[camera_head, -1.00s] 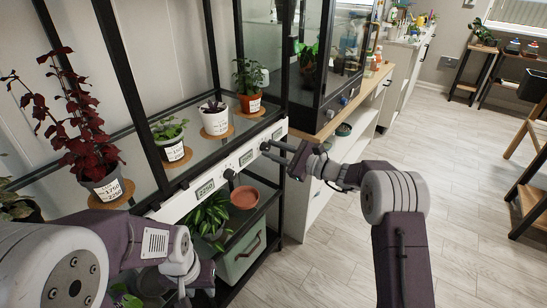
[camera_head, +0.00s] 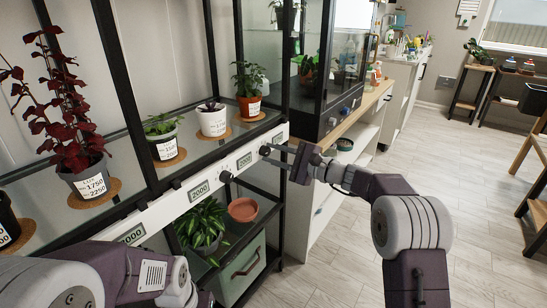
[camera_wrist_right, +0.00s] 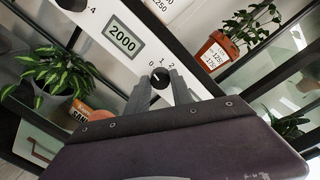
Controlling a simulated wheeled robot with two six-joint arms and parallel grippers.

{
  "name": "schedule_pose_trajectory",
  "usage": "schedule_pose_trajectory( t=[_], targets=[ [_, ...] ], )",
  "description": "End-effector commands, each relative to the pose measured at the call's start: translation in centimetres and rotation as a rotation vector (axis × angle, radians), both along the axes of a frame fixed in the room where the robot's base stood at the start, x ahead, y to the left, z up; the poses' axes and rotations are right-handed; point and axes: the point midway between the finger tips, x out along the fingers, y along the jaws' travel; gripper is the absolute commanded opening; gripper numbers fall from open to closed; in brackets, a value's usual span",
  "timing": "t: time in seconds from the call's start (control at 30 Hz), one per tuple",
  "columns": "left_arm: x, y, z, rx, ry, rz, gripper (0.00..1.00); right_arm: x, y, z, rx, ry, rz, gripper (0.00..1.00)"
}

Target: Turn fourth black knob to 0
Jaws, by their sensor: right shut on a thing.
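The white panel (camera_head: 160,211) on the shelf front carries black knobs and small displays. My right gripper (camera_head: 283,157) is shut on the rightmost black knob (camera_head: 265,150). In the right wrist view this knob (camera_wrist_right: 160,76) sits between my right gripper's (camera_wrist_right: 163,82) two fingers, with the marks 0, 1 and 2 around it. Its pointer is too small to read surely. The display (camera_wrist_right: 122,40) beside it reads 2000. Another black knob (camera_head: 226,177) is further left on the panel. My left arm crosses the lower left; its fingertips are out of frame.
Potted plants stand on the shelf above the panel, among them a dark red one (camera_head: 68,120) and one in an orange pot (camera_head: 249,106).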

Motion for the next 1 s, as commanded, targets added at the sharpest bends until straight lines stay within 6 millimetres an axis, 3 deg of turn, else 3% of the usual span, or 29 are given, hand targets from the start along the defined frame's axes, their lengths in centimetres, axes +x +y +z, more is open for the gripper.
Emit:
schedule_pose_trajectory(
  t=[0.27,0.3,0.37,0.4,0.73,1.0],
  targets=[
    [0.0,0.0,0.0,0.000,0.000,0.000,0.36,0.0,0.0,-0.1,-0.003,0.001,0.002,0.00],
    [0.0,0.0,0.0,0.000,0.000,0.000,0.36,0.0,0.0,-0.1,-0.003,0.001,0.002,0.30],
    [0.0,0.0,0.0,0.000,0.000,0.000,0.36,0.0,0.0,-0.1,-0.003,0.001,0.002,0.47],
    [0.0,0.0,0.0,0.000,0.000,0.000,0.36,0.0,0.0,-0.1,-0.003,0.001,0.002,0.49],
    [0.0,0.0,0.2,0.000,0.000,0.000,0.36,-0.3,-0.5,0.0,-0.001,0.002,-0.001,0.49],
    [0.0,0.0,1.4,0.000,0.000,0.000,0.36,-3.4,-5.3,0.4,-0.001,0.002,-0.003,0.49]
  ],
)
